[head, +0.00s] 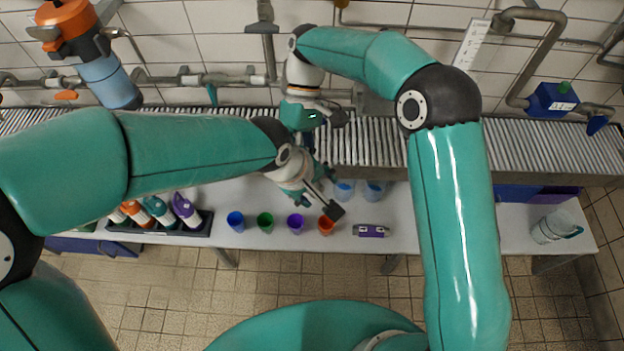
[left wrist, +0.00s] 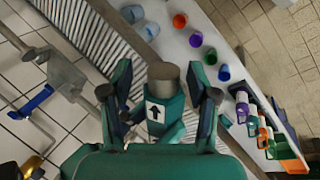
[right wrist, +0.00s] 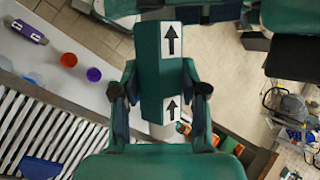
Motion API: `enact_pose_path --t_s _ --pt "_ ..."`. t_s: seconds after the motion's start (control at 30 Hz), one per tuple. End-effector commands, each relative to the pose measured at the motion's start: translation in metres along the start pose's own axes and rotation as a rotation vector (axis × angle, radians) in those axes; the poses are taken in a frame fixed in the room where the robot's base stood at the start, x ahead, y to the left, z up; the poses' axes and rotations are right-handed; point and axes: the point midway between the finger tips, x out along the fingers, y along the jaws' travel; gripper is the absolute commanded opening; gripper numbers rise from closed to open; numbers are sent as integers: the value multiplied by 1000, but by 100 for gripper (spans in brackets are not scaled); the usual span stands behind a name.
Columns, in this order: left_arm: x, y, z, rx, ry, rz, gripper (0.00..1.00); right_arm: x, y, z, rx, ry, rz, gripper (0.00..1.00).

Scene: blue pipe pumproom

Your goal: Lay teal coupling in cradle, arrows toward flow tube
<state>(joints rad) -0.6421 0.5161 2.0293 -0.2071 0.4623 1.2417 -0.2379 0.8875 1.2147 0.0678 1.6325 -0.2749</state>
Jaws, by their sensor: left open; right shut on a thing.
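The teal coupling has white labels with black arrows. In the right wrist view the coupling (right wrist: 152,75) is between the fingers of my right gripper (right wrist: 159,90), which is shut on it; both arrows point away from my right palm. In the left wrist view the coupling (left wrist: 163,112) shows a grey round end and one arrow pointing away from my left palm. My left gripper (left wrist: 166,90) is open, with a finger on either side of it. In the head view my right gripper (head: 320,118) is above the roller conveyor and my left gripper (head: 325,195) is just below it. I cannot make out the cradle or flow tube for certain.
A roller conveyor (head: 540,140) runs along the tiled wall. The white table (head: 450,240) in front holds several coloured cups, including an orange one (head: 326,226), a purple device (head: 370,231), a bottle rack (head: 200,230) and a clear jug (head: 552,230). Pipes line the wall.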

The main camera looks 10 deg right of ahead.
Motion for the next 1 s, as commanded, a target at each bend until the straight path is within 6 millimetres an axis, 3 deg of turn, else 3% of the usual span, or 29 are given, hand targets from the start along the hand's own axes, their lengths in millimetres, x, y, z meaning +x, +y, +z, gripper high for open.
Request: enact_pose_path --t_s 0.27,0.63,0.7,0.73,0.9,1.0 --pt "1 0 0 0 0 0 60 0 0 0 0 1 0 0" --pt "1 2 0 1 2 6 0 0 -2 0 -1 1 -4 0" --pt "0 3 -1 1 3 8 0 0 -2 -1 -1 1 -4 0" --pt "0 4 -1 2 4 11 0 0 -2 -1 -2 1 -4 46" --pt "0 3 -1 2 4 10 0 0 -2 0 -2 0 -3 72" --pt "0 3 -1 2 3 7 0 0 -2 0 -1 0 -2 72"
